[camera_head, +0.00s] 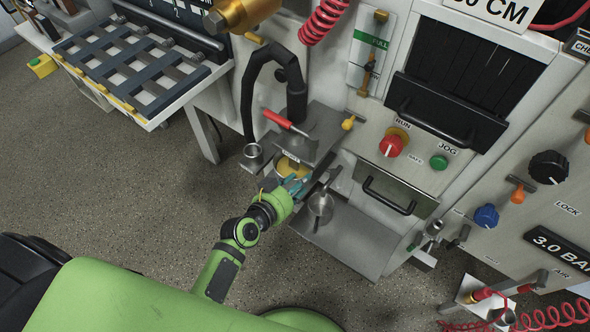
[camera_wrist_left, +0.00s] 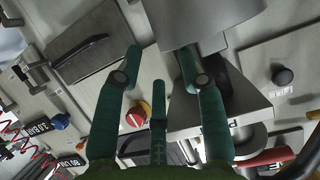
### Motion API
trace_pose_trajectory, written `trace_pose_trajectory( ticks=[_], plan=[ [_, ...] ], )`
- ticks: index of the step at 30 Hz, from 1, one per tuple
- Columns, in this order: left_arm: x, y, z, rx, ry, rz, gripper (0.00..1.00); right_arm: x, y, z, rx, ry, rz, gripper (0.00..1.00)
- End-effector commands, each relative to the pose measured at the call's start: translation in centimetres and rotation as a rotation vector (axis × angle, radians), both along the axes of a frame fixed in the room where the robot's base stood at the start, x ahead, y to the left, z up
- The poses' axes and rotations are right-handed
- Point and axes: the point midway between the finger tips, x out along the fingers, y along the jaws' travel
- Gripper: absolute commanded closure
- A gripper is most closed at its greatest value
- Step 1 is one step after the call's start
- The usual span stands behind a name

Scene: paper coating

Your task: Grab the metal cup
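A small round metal cup (camera_head: 320,203) with a thin upright handle stands at the grey metal shelf, just right of my left gripper. Another small open metal cup (camera_head: 253,153) sits on a bracket to the left. My left gripper (camera_head: 297,184) is in front of the machine, below the red-handled valve, with its teal fingers spread. In the left wrist view the left gripper (camera_wrist_left: 160,65) is open. A large grey metal cylinder (camera_wrist_left: 200,20) is close by its right fingertip; I cannot tell whether it is a cup or whether they touch. My right gripper is out of view.
A red lever (camera_head: 285,122) and a black hose (camera_head: 250,85) are above the left gripper. The grey shelf (camera_head: 360,240) extends to the right. A control panel with a red knob (camera_head: 393,144) is behind. Open floor (camera_head: 150,200) lies left.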

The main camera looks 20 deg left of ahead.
Motion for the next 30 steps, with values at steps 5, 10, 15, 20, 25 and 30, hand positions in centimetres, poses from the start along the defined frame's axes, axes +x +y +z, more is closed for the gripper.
trace_pose_trajectory(
  ticks=[5,10,15,20,25,30],
  plan=[
    [2.0,-0.6,-0.7,-0.004,0.0,0.002,0.6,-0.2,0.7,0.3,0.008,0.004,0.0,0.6],
    [3.9,-1.2,-1.8,-0.002,0.002,0.0,0.6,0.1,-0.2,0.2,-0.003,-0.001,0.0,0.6],
    [4.6,-1.4,-2.1,-0.001,0.002,0.001,0.6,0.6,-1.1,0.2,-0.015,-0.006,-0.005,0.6],
    [4.6,-1.4,-2.1,-0.001,0.001,0.0,0.6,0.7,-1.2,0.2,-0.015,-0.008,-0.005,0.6],
    [4.6,-1.4,-2.2,-0.001,0.003,0.001,1.0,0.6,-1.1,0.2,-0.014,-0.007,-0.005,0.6],
    [4.6,-1.5,-2.2,0.0,0.003,-0.001,1.0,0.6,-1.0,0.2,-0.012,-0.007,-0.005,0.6]
  ],
)
